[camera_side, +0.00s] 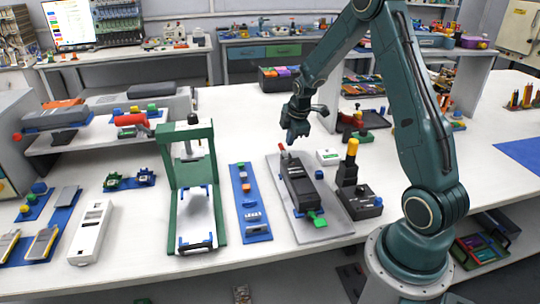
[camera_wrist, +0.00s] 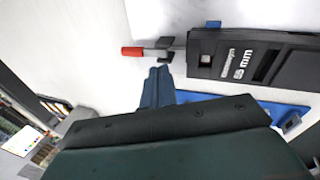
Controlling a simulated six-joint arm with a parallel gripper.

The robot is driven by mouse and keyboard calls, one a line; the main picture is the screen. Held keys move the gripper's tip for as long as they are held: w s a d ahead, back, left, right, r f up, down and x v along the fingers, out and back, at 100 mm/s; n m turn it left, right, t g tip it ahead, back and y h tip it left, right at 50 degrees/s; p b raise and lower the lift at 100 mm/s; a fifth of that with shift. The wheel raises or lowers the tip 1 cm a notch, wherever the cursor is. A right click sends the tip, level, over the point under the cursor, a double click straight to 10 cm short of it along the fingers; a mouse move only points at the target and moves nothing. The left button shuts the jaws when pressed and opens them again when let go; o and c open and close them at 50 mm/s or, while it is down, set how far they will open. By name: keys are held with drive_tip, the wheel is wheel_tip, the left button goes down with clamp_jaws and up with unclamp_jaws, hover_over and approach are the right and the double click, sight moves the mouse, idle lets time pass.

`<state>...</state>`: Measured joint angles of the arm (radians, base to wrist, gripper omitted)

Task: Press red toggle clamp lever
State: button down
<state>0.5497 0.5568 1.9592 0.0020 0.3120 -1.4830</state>
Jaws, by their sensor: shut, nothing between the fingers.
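The red lever tip (camera_wrist: 132,51) of the toggle clamp shows in the wrist view on a grey metal arm (camera_wrist: 155,52), beside the end of a black block (camera_wrist: 245,58) marked "55 mm". In the side view the red tip (camera_side: 282,148) sits at the far end of the black block (camera_side: 298,182), which lies on a grey plate (camera_side: 330,228). My gripper (camera_side: 288,138) is shut and empty, near the lever in the side view. In the wrist view its fingertips (camera_wrist: 158,73) point toward the lever, with a small gap in the picture; the height between them is unclear.
A blue strip (camera_side: 250,222) with small parts and a green frame (camera_side: 222,190) stand left of the plate. Bare white table lies behind the plate.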

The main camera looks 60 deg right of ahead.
drive_tip(key=s, duration=0.1)
drive_tip(key=s+a+r, duration=0.1)
drive_tip(key=s+a, duration=0.1)
drive_tip(key=shift+s+a+r, duration=0.1)
drive_tip(key=shift+s+r, duration=0.15)
drive_tip(key=shift+r, duration=0.1)
drive_tip(key=s+a+r+m, duration=0.1)
drive_tip(key=s+a+r, duration=0.1)
drive_tip(key=a+r, duration=0.2)
drive_tip(key=s+a+r+m, duration=0.1)
drive_tip(key=a+r, duration=0.3)
drive_tip(key=r, duration=0.6)
drive_tip(key=shift+s+a+t, duration=0.25)
drive_tip(key=shift+s+t, duration=0.05)
drive_tip(key=shift+s, duration=0.5)
drive_tip(key=shift+m, duration=0.3)
